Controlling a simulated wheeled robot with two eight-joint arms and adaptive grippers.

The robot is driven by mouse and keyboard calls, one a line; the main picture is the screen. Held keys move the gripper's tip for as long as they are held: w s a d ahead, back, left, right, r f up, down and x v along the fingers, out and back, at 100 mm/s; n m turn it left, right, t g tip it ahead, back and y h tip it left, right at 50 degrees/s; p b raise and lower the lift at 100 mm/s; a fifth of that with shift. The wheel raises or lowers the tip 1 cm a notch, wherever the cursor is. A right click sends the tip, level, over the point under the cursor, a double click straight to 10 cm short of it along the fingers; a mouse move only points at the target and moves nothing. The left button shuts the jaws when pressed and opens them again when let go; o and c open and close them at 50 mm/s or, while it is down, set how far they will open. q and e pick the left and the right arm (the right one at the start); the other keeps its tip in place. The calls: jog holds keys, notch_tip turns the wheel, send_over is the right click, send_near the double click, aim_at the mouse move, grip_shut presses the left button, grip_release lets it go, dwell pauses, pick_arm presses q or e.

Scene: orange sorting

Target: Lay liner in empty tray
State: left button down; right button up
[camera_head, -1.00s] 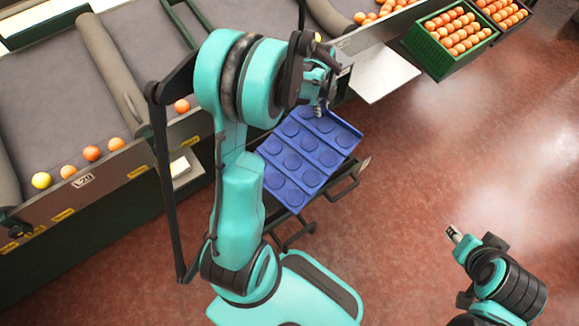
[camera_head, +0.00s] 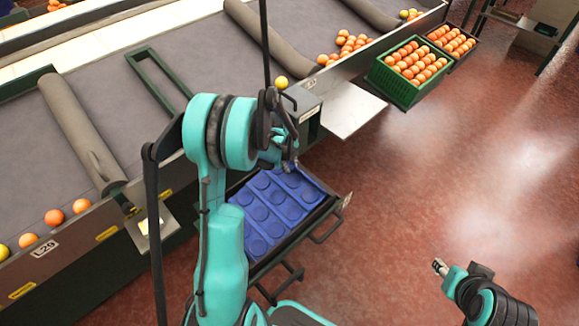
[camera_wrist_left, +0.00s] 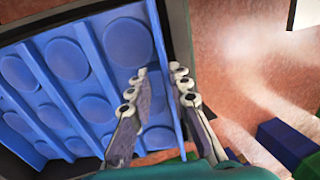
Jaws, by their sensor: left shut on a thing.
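The liner (camera_head: 262,213) is a blue sheet with rows of round hollows. It lies over a dark tray (camera_head: 292,246) on a low stand beside the conveyor; whether it rests fully on the tray's bottom is hard to tell. My left gripper (camera_head: 290,164) is at the liner's far edge. In the left wrist view, the fingers (camera_wrist_left: 160,77) are shut on the edge of the liner (camera_wrist_left: 68,60), with the dark tray rim (camera_wrist_left: 179,32) close by. My right gripper (camera_head: 440,267) is over open floor, apart from everything; its finger opening is too small to judge.
A green crate of oranges (camera_head: 376,76) stands at the back right, with a dark crate behind it. A pale plate (camera_head: 350,112) juts from the conveyor (camera_head: 190,55). Loose oranges (camera_head: 54,217) lie along the conveyor's edge. The red floor at right is clear.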

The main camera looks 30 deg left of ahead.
pick_arm(q)
jog(key=shift+r, duration=0.1)
jog(key=c, duration=1.4)
grip_release()
